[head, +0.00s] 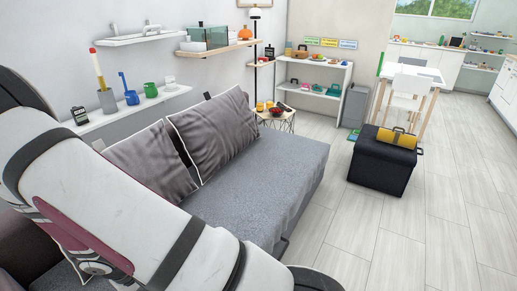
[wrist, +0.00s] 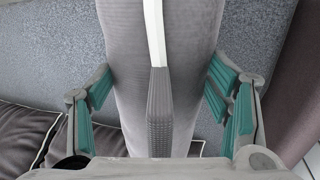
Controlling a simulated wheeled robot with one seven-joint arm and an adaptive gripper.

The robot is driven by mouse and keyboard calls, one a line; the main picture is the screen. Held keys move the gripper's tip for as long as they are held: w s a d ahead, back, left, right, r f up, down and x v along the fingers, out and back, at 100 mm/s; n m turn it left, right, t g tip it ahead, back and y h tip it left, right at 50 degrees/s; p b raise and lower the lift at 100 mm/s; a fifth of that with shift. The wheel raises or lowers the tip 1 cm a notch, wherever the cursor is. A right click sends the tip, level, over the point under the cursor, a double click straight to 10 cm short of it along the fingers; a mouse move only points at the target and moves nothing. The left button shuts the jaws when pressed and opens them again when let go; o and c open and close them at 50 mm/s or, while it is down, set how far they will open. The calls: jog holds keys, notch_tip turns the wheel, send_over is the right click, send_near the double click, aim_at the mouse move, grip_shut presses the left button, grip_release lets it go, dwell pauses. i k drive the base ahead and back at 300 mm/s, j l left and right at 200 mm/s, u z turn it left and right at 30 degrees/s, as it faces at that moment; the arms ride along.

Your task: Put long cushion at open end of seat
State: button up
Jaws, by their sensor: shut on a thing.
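The long cushion (wrist: 125,60) is a grey, rounded bolster with white piping and a dark textured strip down its middle. It fills the centre of the wrist view. My gripper (wrist: 160,85) has its teal-padded fingers on either side of it and is shut on it. The grey seat (head: 262,165) runs across the head view; its far right end has no armrest and is bare. The seat also shows beneath the cushion in the wrist view (wrist: 50,60). I cannot tell whether the cushion touches it. My arm hides the cushion in the head view.
Two dark grey cushions (head: 212,132) (head: 150,165) lean along the seat's back. A brownish armrest (wrist: 297,85) is at the right of the wrist view. A small side table (head: 277,120) stands past the bare end. A black ottoman (head: 382,165) stands right; floor between is clear.

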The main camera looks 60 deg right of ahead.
aim_at(301, 153)
jog(key=l+z, duration=0.15)
jog(key=l, duration=0.55)
jog(key=i+l+z, duration=0.1)
jog(key=l, duration=0.55)
jog(key=i+l+z, duration=0.15)
jog(key=l, duration=0.55)
jog(key=i+l+z, duration=0.15)
jog(key=l, duration=0.5)
jog(key=i+l+z, duration=0.1)
jog(key=l, duration=0.55)
jog(key=i+l+z, duration=0.15)
jog(key=l, duration=0.5)
jog(key=i+l+z, duration=0.15)
jog(key=i+l, duration=0.2)
jog(key=l, duration=0.25)
jog(key=i+l+z, duration=0.1)
jog(key=i+l, duration=0.15)
jog(key=l, duration=0.3)
